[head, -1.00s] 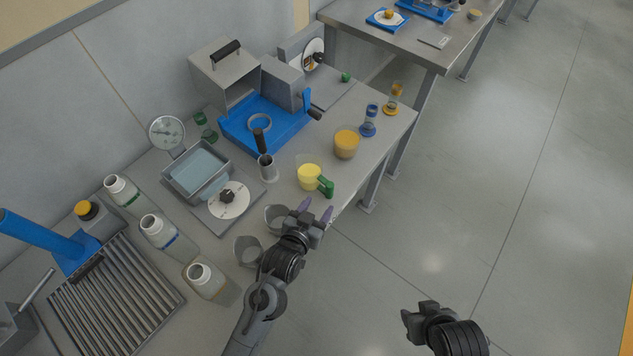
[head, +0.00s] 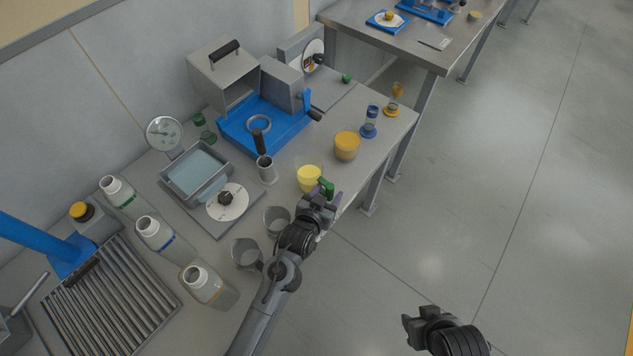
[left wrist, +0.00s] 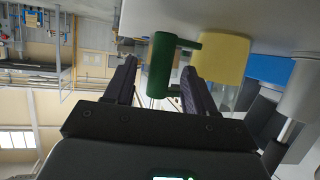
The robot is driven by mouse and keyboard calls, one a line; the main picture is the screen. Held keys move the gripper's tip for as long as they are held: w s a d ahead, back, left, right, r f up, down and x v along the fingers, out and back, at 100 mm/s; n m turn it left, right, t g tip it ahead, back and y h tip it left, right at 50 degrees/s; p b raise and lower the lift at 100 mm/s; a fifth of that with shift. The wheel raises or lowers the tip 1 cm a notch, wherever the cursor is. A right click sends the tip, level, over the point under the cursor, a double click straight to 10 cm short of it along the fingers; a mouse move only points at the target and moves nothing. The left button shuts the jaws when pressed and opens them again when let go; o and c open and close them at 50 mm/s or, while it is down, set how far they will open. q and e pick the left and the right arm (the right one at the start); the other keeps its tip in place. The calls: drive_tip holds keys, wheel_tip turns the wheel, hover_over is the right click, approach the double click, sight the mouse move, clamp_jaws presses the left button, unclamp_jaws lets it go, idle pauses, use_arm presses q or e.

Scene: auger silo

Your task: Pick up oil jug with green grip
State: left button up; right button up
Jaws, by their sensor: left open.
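The oil jug (head: 308,177) holds yellow oil and stands near the front edge of the table. Its green grip (head: 326,187) points toward my left gripper (head: 329,197). In the left wrist view the green grip (left wrist: 160,65) lies between the two purple-grey fingers of my open left gripper (left wrist: 157,85), at or just beyond their tips, and the yellow jug body (left wrist: 220,58) is to its right. I cannot tell whether a finger touches the grip. My right gripper (head: 420,321) hangs over the floor away from the table, its jaw opening unclear.
Two empty grey metal cups (head: 277,221) (head: 246,254) stand beside my left arm. A cup of orange liquid (head: 346,146) is behind the jug, and a metal cylinder with a black handle (head: 266,168) is to its left. White bottles (head: 154,234) stand farther left.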

use_arm(q)
clamp_jaws()
drive_tip(key=shift+r+p, duration=0.3)
drive_tip(key=shift+r, duration=0.05)
idle(0.4)
